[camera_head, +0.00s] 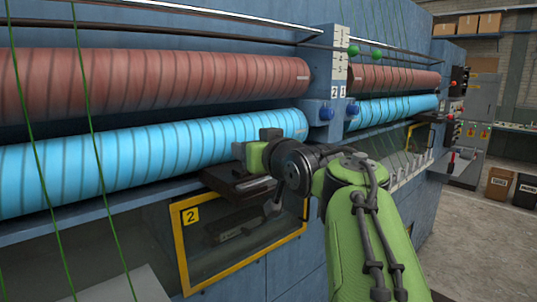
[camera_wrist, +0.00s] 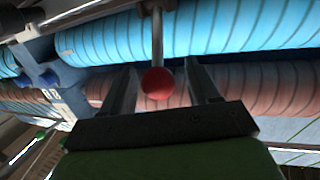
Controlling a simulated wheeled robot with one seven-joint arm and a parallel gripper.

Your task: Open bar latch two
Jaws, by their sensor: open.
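In the wrist view a red ball knob (camera_wrist: 157,83) on the end of a grey rod (camera_wrist: 157,40) shows between the two fingers of my gripper (camera_wrist: 160,72). The fingers are open, with a gap on each side of the knob, and I cannot tell how deep it sits between them. In the head view my gripper (camera_head: 243,152) is in front of the blue lower roller, over a dark block (camera_head: 228,182). The knob is hidden there. Below is a yellow-framed window (camera_head: 180,250) with a yellow label "2" (camera_head: 190,215).
A long blue ribbed roller (camera_head: 130,155) lies below a red-brown one (camera_head: 150,80) along the blue machine. A post (camera_head: 338,75) marked 2 and 1 divides the sections. Green strands cross the left side. Open floor (camera_head: 475,245) lies at right, with bins (camera_head: 499,187) farther back.

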